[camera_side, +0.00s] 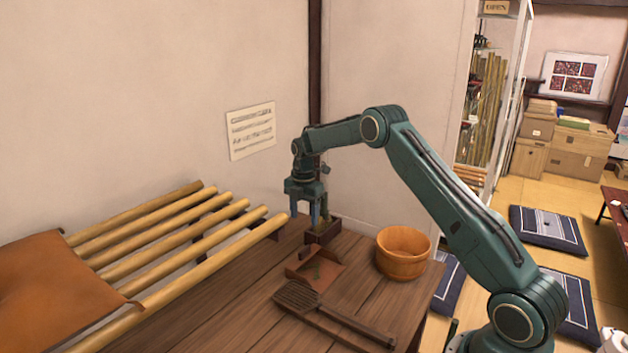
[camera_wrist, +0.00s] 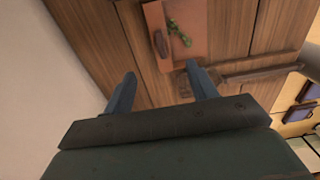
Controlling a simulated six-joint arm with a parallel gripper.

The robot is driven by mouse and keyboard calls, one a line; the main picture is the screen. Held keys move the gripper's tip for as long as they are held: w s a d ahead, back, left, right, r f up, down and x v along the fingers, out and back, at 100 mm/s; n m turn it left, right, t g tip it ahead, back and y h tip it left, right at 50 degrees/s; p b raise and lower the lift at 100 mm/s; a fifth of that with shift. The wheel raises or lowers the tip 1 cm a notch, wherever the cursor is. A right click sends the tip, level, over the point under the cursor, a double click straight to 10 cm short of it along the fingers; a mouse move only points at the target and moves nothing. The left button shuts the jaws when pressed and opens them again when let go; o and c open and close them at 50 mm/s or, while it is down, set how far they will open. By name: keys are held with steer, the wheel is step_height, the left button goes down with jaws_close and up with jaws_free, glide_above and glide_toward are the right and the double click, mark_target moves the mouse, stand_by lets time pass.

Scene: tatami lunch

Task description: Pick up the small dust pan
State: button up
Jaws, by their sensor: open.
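A shallow reddish-brown pan (camera_side: 316,266), which looks like the small dust pan, lies on the wooden table with a small green sprig on it. It also shows at the top of the wrist view (camera_wrist: 191,52), with a darker brown piece along its left part. My gripper (camera_side: 319,222) points down behind the pan in the side view, above the table and beside a dark wooden box (camera_side: 322,236). In the wrist view my gripper (camera_wrist: 161,70) is open, with nothing seen between its fingers. The pan lies beyond the fingertips, apart from them.
A round wooden tub (camera_side: 403,263) stands right of the pan. A dark slatted tool (camera_side: 298,296) with a long handle lies in front of it. Bamboo poles (camera_side: 178,232) and a brown cloth (camera_side: 55,285) are at left. The wall is close behind my gripper.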

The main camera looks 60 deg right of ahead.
mark_target(304, 249)
steer(key=shift+f, duration=4)
steer(key=shift+a+f, duration=0.15)
steer(key=shift+f, duration=2.4)
steer(key=c, duration=1.1)
